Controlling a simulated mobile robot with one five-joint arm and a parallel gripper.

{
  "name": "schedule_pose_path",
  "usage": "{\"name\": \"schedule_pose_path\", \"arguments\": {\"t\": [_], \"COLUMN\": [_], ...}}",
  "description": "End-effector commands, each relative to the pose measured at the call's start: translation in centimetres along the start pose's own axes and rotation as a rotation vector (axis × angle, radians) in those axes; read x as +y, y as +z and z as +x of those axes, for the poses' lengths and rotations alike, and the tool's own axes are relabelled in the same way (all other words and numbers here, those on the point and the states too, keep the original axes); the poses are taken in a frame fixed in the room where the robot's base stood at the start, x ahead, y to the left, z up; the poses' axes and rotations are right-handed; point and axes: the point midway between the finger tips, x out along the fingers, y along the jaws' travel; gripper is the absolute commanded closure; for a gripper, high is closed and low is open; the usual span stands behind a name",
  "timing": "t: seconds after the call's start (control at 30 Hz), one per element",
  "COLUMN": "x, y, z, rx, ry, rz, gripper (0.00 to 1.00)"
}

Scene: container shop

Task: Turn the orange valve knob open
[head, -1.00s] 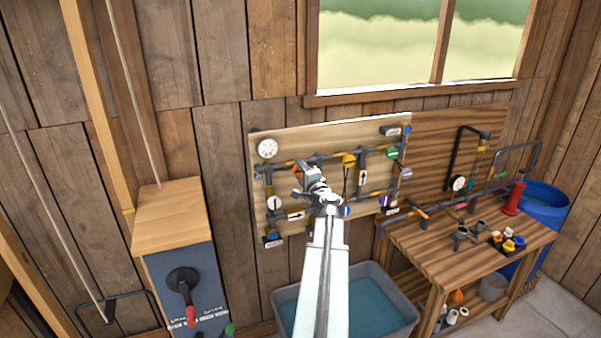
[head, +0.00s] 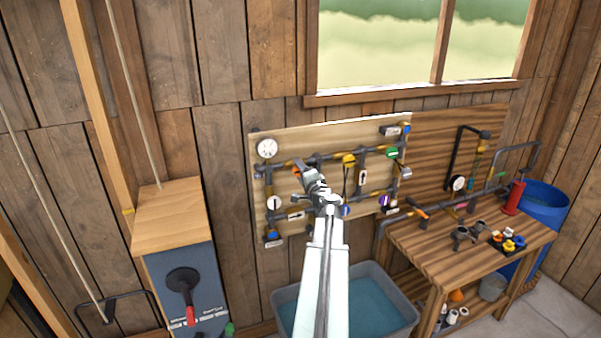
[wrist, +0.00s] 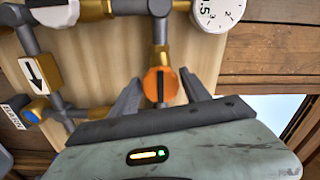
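The orange valve knob (wrist: 160,85) has a dark bar across its face and sits on a brass fitting of the pipe board. In the wrist view it lies between the two fingers of my gripper (wrist: 160,78). The fingers are apart, with a visible gap on each side of the knob. I cannot tell how far the fingertips reach in depth. In the head view my gripper (head: 303,168) is at the upper left of the board, and only a bit of orange shows there, mostly hidden by it.
The pipe board (head: 330,138) carries a white gauge (head: 267,148), a yellow knob (head: 348,159), a green knob (head: 391,153) and several others. A grey water tub (head: 385,297) stands below. A workbench (head: 420,243) is at right, a lever cabinet (head: 168,215) at left.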

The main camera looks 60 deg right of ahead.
Motion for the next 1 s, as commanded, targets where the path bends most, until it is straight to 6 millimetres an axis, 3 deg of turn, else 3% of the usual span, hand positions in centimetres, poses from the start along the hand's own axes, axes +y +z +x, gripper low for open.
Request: {"name": "schedule_pose_path", "arguments": {"t": [0.4, 0.8, 1.0], "x": [0.0, 0.0, 0.0], "y": [0.0, 0.0, 0.0], "z": [-0.4, -7.3, -7.9], "rx": [0.001, 0.003, 0.001], "ry": [-0.001, 0.0, -0.001], "rz": [0.004, 0.003, 0.003], "gripper": [0.34, 0.34, 0.34]}}
